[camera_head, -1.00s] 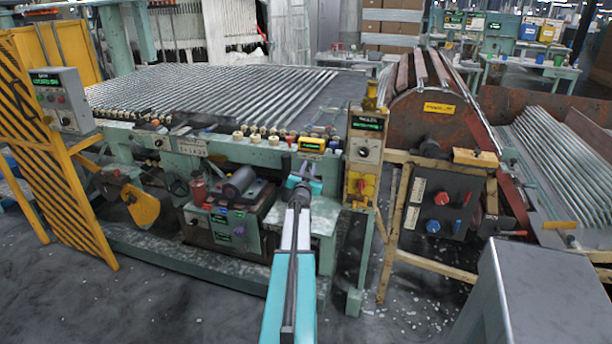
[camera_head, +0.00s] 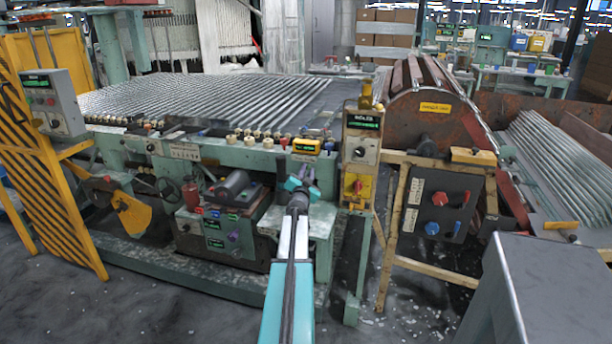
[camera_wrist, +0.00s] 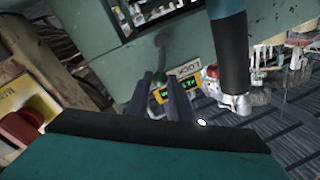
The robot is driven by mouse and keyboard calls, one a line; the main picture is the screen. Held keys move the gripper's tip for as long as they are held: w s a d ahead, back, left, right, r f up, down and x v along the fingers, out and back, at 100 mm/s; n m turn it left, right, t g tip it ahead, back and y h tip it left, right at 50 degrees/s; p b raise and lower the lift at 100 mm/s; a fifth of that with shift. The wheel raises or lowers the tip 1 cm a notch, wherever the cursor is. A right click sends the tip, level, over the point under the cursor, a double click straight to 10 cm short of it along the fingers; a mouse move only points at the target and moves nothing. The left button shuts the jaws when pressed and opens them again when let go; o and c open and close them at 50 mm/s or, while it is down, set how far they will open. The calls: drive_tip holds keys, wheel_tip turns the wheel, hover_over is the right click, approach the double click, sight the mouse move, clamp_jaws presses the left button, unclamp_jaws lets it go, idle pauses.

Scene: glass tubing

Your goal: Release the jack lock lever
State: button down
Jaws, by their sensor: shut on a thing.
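The lever cannot be made out there, as my gripper and arm cover that spot.
A control post (camera_head: 360,150) stands just right of my gripper. A motor unit (camera_head: 225,215) sits to the left. A yellow striped guard (camera_head: 50,180) stands at far left and a grey cabinet (camera_head: 545,290) at front right. The floor in front is fairly clear.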

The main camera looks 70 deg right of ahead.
drive_tip(key=shift+f, duration=0.2)
drive_tip(key=c, duration=1.6)
unclamp_jaws()
drive_tip(key=shift+d, duration=0.1)
drive_tip(key=shift+o, duration=0.2)
drive_tip(key=r+b+v, duration=0.1)
drive_tip(key=v, duration=1.2)
drive_tip(key=shift+s+a+f, duration=0.15)
drive_tip(key=shift+a+f, duration=0.25)
drive_tip(key=shift+a, duration=0.05)
